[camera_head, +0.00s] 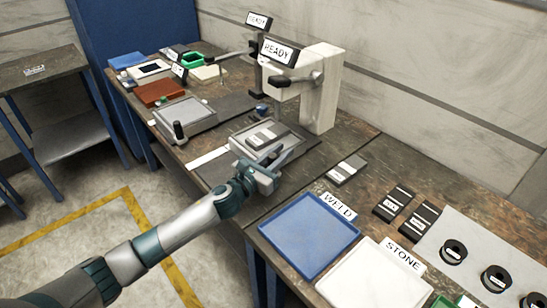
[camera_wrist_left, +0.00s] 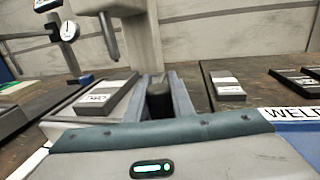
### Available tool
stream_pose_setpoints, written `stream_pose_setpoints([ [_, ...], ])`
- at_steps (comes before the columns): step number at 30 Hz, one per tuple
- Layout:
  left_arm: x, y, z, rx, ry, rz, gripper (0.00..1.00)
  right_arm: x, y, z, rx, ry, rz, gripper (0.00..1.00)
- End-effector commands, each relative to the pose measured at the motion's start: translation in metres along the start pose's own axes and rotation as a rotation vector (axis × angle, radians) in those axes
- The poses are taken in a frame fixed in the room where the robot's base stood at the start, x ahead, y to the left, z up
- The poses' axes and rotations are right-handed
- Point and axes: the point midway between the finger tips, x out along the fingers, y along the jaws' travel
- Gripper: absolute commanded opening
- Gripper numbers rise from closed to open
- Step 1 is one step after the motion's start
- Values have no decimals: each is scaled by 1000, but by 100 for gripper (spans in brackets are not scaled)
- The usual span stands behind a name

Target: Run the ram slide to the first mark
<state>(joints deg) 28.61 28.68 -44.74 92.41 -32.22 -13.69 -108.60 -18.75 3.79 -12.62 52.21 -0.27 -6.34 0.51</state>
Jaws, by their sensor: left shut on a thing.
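The near machine (camera_head: 325,95) is white with a "READY" sign (camera_head: 278,52) and a lever at its head. Its slide (camera_head: 290,146) is a light grey tray below the head, with a labelled grey block (camera_head: 266,134) on it. My left gripper (camera_head: 266,174) is at the tray's front edge. In the left wrist view its fingers (camera_wrist_left: 160,98) are shut on a dark upright knob (camera_wrist_left: 158,101) beside the tray, and the labelled block (camera_wrist_left: 105,95) shows to the left. The knob is mostly hidden in the head view. I cannot make out the first mark. My right gripper is not in view.
A second machine with its own slide (camera_head: 186,113) and black knob (camera_head: 178,130) stands further left. A loose grey block (camera_head: 346,169) lies to the right. A blue "WELD" tray (camera_head: 308,236) and white "STONE" tray (camera_head: 375,277) are at the front right. A white strip (camera_head: 207,157) lies left of the near slide.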

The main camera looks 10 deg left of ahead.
Motion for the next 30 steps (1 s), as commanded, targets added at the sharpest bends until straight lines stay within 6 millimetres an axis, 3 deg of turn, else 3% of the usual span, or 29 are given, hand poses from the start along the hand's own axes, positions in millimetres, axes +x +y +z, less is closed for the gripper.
stream_pose_setpoints([
  [5,0,1,0,1,1,1,0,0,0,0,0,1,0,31],
  [6,0,1,0,1,1,1,24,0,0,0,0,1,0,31],
  [8,-1,1,0,1,0,1,38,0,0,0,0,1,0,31],
  [9,-1,1,0,1,0,1,40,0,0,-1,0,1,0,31],
  [22,-6,1,-1,1,1,1,40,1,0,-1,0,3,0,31],
  [30,-36,1,-2,1,2,0,40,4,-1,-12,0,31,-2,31],
])
